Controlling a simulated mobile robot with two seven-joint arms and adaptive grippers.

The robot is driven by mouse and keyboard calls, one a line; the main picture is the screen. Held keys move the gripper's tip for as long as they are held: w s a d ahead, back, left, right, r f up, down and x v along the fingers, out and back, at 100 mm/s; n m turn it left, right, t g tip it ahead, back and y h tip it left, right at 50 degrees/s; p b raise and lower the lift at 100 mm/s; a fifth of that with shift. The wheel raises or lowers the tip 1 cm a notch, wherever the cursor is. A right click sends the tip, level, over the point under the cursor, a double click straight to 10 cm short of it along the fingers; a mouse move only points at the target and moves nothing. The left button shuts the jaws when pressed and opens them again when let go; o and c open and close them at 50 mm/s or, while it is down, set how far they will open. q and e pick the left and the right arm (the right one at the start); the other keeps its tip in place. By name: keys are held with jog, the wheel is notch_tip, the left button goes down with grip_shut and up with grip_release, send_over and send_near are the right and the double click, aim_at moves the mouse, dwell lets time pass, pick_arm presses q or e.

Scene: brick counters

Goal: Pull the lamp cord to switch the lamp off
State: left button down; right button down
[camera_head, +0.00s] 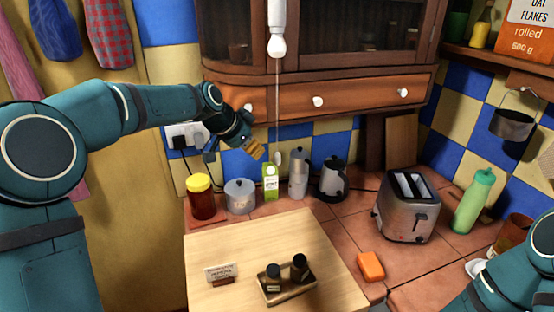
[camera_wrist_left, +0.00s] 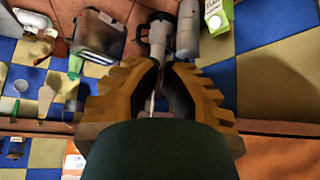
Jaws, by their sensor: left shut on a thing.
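The lamp (camera_head: 277,44) is a white bulb hanging at the top of the head view. Its thin cord (camera_head: 277,100) hangs straight down from it and ends in a small white pull knob (camera_head: 278,158). My left gripper (camera_head: 258,152), with yellow-brown ribbed fingers, is at knob height, close to the left of the cord. In the left wrist view the fingers (camera_wrist_left: 163,75) come close together, and a thin pale streak (camera_wrist_left: 152,104) shows between them. My left gripper is shut on the cord, though the contact itself is hard to see. My right gripper is not in view.
A toaster (camera_head: 408,212) stands right. The drawer cabinet (camera_head: 350,90) is behind the cord. The wooden board (camera_head: 235,248) is partly clear.

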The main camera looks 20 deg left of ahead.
pick_arm(q)
jog(key=v, duration=0.7)
